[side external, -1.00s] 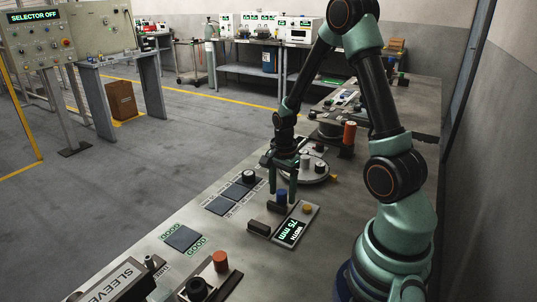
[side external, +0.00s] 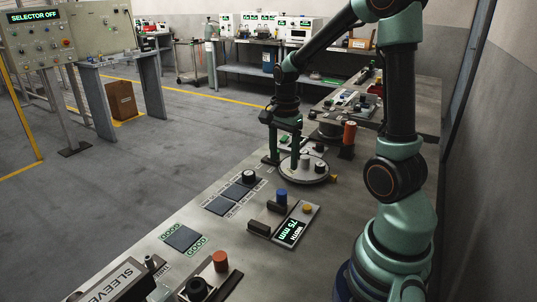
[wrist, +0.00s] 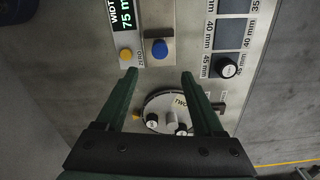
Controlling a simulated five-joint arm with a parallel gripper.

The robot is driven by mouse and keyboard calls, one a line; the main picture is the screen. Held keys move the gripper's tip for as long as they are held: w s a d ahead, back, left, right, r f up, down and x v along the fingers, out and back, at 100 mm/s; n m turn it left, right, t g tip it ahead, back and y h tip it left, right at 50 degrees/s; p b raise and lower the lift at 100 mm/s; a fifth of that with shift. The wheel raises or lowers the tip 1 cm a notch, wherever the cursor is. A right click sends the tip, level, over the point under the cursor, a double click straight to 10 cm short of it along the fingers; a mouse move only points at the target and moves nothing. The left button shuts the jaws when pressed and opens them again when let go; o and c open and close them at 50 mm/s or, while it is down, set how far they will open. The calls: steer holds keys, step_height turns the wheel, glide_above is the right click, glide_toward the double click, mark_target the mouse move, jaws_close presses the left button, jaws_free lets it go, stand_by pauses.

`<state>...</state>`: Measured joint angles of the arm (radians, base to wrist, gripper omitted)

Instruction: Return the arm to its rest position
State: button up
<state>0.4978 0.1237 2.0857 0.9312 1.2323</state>
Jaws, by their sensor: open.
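My gripper (side external: 283,160) is open and empty, pointing down above the bench near the round turntable. In the wrist view its two green fingers (wrist: 159,74) are spread wide with nothing between them. The blue cylinder (side external: 281,196) stands on the width gauge (side external: 311,214), whose display reads 75 mm. It also shows in the wrist view (wrist: 159,49), just beyond the fingertips and apart from them. The turntable (side external: 304,178) carries several small cylinders; my gripper partly hides it in the side view. My arm is bent, with its elbow high.
A black knob-like cylinder (side external: 248,177) stands by the dark size pads (side external: 222,205). A GOOD pad (side external: 183,238) lies farther forward. An orange cylinder (side external: 220,261) is at the front, and a taller orange-topped one (side external: 349,132) behind the turntable. A wall stands at right.

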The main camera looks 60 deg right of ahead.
steer(key=s+a+r+n+t, duration=0.1)
steer(key=a+r+n+t, duration=0.1)
steer(key=a+r+n, duration=0.3)
steer(key=s+a+r+n+t, duration=0.1)
steer(key=a+r+n+t, duration=0.2)
steer(key=a+n, duration=0.8)
steer(key=shift+s+a+r+n+t, duration=0.35)
steer(key=shift+r+n, duration=1.05)
steer(key=shift+n, duration=0.5)
steer(key=shift+w, duration=0.1)
